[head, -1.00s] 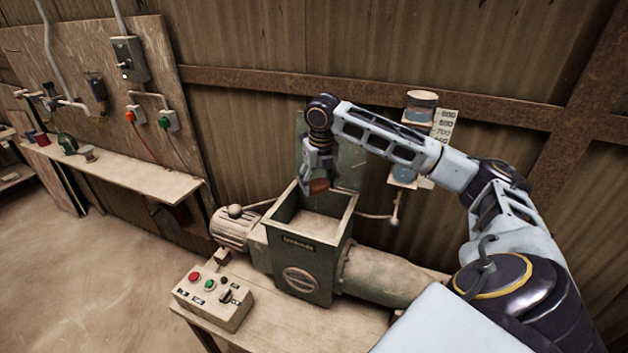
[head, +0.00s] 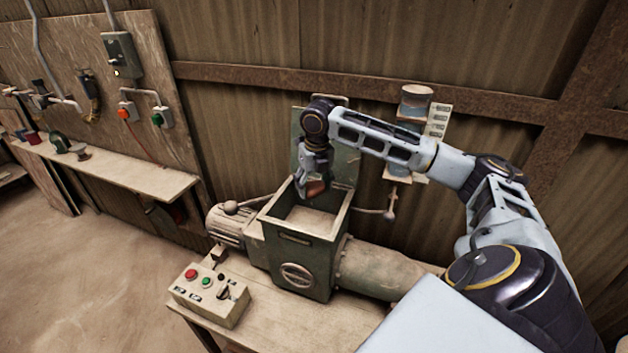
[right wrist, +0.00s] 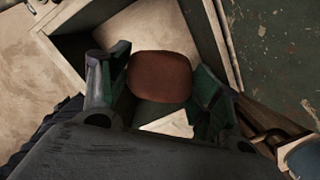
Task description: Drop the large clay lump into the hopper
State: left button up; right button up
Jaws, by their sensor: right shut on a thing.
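The large clay lump (head: 315,188) is reddish brown and rounded. My right gripper (head: 314,183) is shut on it and holds it over the back part of the hopper (head: 290,237). In the right wrist view the lump (right wrist: 160,77) sits between the two fingers of my right gripper (right wrist: 160,85), with the hopper's pale rim (right wrist: 62,62) around and below. The hopper is a green open-topped box with a light, dusty inside, and its raised lid (head: 345,165) stands behind. My left gripper is not in view.
A control box (head: 208,290) with red and green buttons sits on the bench (head: 290,328) in front of the hopper. A lever with a ball knob (head: 388,214) sticks out right of the hopper. A gauge with a scale (head: 438,120) is on the wall behind my right arm.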

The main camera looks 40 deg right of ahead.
aim_at(315, 186)
jog(key=shift+f, duration=1.7)
jog(key=o, duration=1.2)
jog(key=shift+o, duration=0.2)
jog(key=shift+r, duration=0.1)
jog(key=shift+s+a+r, duration=0.1)
jog(key=shift+s+r, duration=0.15)
jog(key=shift+r, duration=1.7)
jog(key=shift+s+r, duration=0.25)
jog(key=shift+r, duration=1.7)
jog(key=shift+s+a+r, duration=0.1)
jog(key=shift+s+r, duration=0.15)
jog(key=shift+r, duration=1.7)
